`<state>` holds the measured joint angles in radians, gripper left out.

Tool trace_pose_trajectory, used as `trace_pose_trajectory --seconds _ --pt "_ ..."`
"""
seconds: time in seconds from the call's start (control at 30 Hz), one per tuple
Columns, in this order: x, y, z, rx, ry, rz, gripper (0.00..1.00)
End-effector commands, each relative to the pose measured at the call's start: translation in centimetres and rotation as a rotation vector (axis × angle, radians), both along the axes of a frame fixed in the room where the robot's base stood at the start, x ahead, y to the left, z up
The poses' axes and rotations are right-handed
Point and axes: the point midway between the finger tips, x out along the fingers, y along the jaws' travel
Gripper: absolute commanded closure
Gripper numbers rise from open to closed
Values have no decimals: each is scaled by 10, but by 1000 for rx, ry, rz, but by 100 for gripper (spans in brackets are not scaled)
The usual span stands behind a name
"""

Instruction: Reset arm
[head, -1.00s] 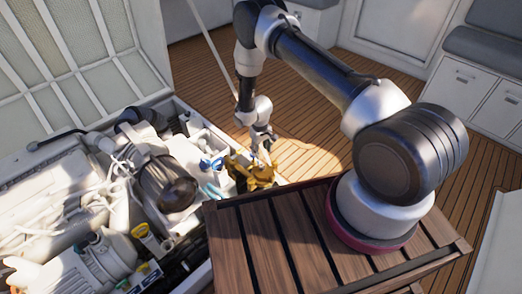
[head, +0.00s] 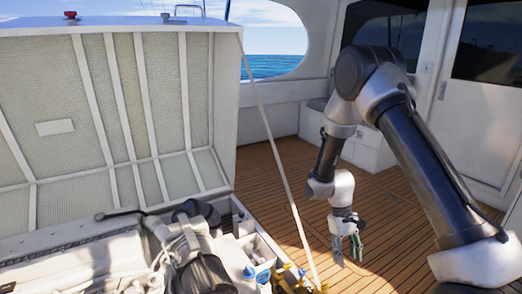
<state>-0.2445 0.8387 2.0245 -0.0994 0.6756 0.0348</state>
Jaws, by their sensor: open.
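My gripper (head: 347,249) hangs from my arm, pointing down over the wooden deck, to the right of the engine bay. Its fingers are apart and nothing shows between them. The arm is bent, with its elbow high and the forearm running down to the gripper. The gripper is clear of the engine bay's rim in the picture.
The open engine bay (head: 120,262) lies at the lower left, its raised hatch lid (head: 110,120) behind it. A pale strut (head: 281,165) slants down left of my gripper. Yellow-brown (head: 290,280) and blue-capped items (head: 262,276) sit at the bottom edge. The deck (head: 275,190) is free behind.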

Motion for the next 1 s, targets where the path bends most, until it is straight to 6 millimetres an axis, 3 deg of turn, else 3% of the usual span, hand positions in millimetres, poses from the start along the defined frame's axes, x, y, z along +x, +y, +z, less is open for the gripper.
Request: trace_pose_trajectory --seconds 0.03,0.1,0.2,0.4,0.7,0.9,1.0 --pt "-4 -5 35 5 -17 -15 51" --pt "-15 -12 76 12 -29 -37 51" --pt "-34 -21 131 23 -59 -65 51" --pt "-82 -41 220 54 -148 -125 51" --pt "-161 -64 309 111 -367 -207 51" --pt "-195 -75 348 145 -579 -248 51" --pt "-202 -79 366 155 -671 -260 51"
